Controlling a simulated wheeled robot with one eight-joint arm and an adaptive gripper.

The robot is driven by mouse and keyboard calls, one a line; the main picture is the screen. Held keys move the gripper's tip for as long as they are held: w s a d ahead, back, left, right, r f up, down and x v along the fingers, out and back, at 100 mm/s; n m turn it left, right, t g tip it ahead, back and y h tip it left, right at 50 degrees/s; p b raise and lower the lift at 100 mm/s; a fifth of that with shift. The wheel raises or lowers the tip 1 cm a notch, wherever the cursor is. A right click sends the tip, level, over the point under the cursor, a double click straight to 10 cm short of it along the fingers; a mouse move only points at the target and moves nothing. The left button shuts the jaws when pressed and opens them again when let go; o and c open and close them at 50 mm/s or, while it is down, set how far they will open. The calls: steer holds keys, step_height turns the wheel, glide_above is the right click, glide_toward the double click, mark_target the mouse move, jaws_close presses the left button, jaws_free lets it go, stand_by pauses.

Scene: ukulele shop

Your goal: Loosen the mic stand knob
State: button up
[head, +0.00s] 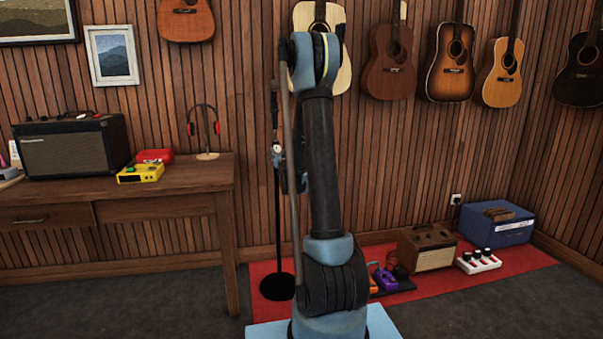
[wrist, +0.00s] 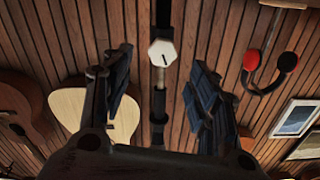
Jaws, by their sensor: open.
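The mic stand (head: 278,220) stands upright on its round black base, just left of my arm in the head view. Its knob (wrist: 162,52) is pale and many-sided with a short dark mark on its face, on the dark pole in the wrist view. It also shows as a small pale spot in the head view (head: 277,149). My gripper (wrist: 160,64) is open, with one finger on each side of the pole and the knob between the fingertips in the picture. A gap shows on both sides; depth is hard to tell. My arm hides most of my gripper in the head view.
A wooden desk (head: 170,190) with an amplifier (head: 75,147), a yellow box (head: 140,173) and headphones (head: 207,130) stands left. Guitars hang on the wall (head: 235,70) behind. Pedals, a small amplifier (head: 427,248) and a blue case (head: 497,222) sit on the red rug (head: 440,290).

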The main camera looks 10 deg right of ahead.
steer(key=s+d+g+h, duration=0.1)
steer(key=s+d+g, duration=0.1)
steer(key=s, duration=0.8)
steer(key=s+d+m+g+h, duration=0.1)
steer(key=s+d+g+h, duration=0.1)
steer(key=s, duration=0.9)
steer(key=shift+s+d+f+m+g, duration=0.15)
steer(key=shift+d+f+m+g, duration=0.15)
steer(key=shift+d+g, duration=0.4)
